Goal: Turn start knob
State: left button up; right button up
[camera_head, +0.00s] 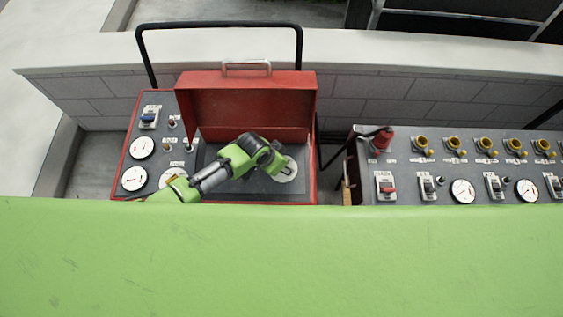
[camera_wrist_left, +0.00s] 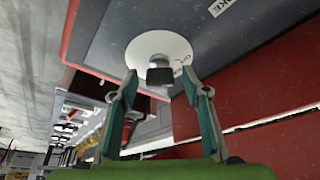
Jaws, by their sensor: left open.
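A dark knob (camera_wrist_left: 160,76) sits in the middle of a white round plate (camera_wrist_left: 146,47) in the left wrist view. The plate carries small lettering that is hard to read. In the head view the white plate (camera_head: 289,172) is on the right part of the dark panel, below the raised red lid (camera_head: 245,100). My left gripper (camera_head: 272,160) is at this plate and partly covers it. In the left wrist view my left gripper (camera_wrist_left: 160,82) is open, with one finger on each side of the knob. Contact between fingers and knob cannot be told. My right gripper is in neither view.
The left panel (camera_head: 130,161) bears gauges and a blue-topped switch (camera_head: 148,117). A black tube frame (camera_head: 220,25) rises behind the lid. A second panel (camera_head: 455,172) with yellow valves and gauges stands to the right. A green surface (camera_head: 280,260) fills the front.

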pick_arm(q)
jog(key=shift+r, duration=0.1)
jog(key=v, duration=1.2)
jog(key=shift+w+d, duration=0.1)
